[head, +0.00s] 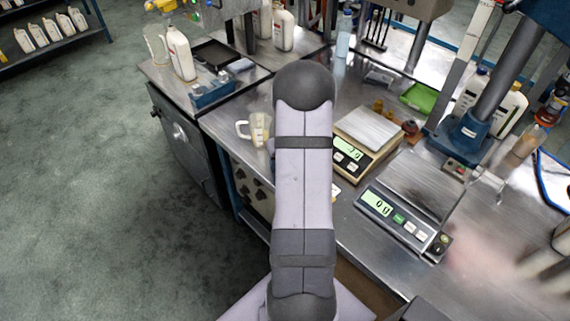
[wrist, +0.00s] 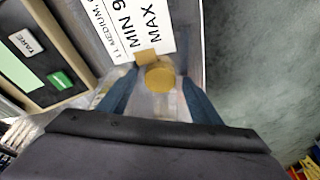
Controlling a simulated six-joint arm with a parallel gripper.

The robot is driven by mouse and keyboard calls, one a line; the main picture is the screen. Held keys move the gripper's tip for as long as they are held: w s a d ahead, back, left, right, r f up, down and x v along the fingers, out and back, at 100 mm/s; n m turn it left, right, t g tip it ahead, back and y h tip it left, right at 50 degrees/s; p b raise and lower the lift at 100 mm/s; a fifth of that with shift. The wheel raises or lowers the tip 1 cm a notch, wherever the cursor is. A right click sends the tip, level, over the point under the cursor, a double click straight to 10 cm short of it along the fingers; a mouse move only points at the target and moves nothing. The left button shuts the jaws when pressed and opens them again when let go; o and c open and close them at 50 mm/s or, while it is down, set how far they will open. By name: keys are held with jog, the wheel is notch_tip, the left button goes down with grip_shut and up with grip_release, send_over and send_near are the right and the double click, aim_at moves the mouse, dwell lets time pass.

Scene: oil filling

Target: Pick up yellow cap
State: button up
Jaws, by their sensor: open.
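The yellow cap (wrist: 160,77) is a small, round, dull-yellow piece in the middle of the wrist view. A smaller squarish yellow piece (wrist: 146,57) touches or overlaps it in the picture; I cannot tell whether it is part of the cap. My gripper (wrist: 159,86) is open, with one blue finger on each side of the cap. I cannot tell whether the fingers touch it. In the head view my own arm hides the gripper and the cap.
A white printed label (wrist: 135,28) lies just beyond the cap. A scale with a green button (wrist: 62,80) is at left, and floor (wrist: 260,80) shows at right. In the head view, two scales (head: 350,155) (head: 395,218) and a clear jug (head: 258,130) stand near my arm.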

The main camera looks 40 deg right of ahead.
jog(key=shift+w+f, duration=0.1)
jog(key=shift+f, duration=0.1)
jog(key=shift+c, duration=0.4)
jog(key=c, duration=1)
jog(key=shift+c, duration=0.2)
jog(key=shift+r, duration=0.1)
